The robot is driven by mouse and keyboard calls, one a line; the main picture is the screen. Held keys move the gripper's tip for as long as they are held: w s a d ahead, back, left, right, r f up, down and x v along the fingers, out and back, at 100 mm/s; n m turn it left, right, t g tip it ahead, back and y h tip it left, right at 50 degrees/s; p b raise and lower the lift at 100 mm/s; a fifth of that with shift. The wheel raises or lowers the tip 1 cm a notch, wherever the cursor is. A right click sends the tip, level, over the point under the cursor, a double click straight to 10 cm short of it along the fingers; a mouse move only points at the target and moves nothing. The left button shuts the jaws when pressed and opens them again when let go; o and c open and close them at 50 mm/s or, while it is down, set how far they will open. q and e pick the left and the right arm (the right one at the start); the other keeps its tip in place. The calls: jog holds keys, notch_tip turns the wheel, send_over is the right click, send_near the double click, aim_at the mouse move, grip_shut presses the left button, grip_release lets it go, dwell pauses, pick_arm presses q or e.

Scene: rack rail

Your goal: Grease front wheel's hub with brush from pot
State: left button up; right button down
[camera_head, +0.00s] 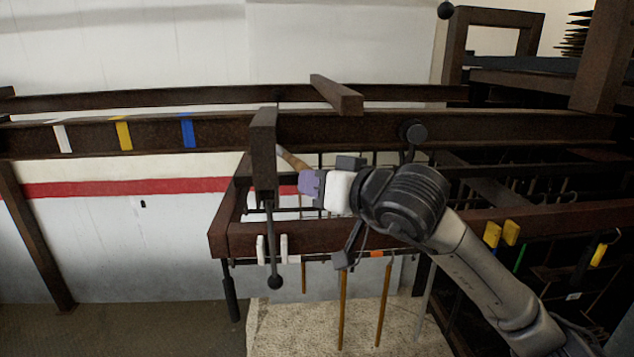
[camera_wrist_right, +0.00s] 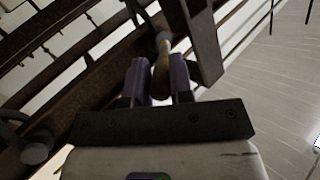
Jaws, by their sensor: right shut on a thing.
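My right gripper (camera_head: 310,184) has purple fingers and is shut on a brush, whose tan wooden handle (camera_head: 292,160) points up and left towards a dark brown upright post (camera_head: 263,150). In the right wrist view, the brush handle (camera_wrist_right: 161,74) sits between the purple fingers. Its far end meets a grey-blue part (camera_wrist_right: 163,42) close to a dark beam, and I cannot tell whether they touch. The brush's bristles are not clear. I cannot pick out the grease pot or the front wheel's hub with certainty. My left gripper is not in view.
A long brown rail (camera_head: 330,130) with white, yellow and blue marks runs across behind my arm. A lower brown beam (camera_head: 330,235) has several rods hanging beneath it. A dark round knob (camera_head: 413,132) stands just above my wrist. A dark rack with tools fills the right.

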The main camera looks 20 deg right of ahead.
jog(key=shift+r, duration=0.15)
jog(key=shift+w+d, duration=0.1)
jog(key=shift+w, duration=0.45)
dwell(0.6)
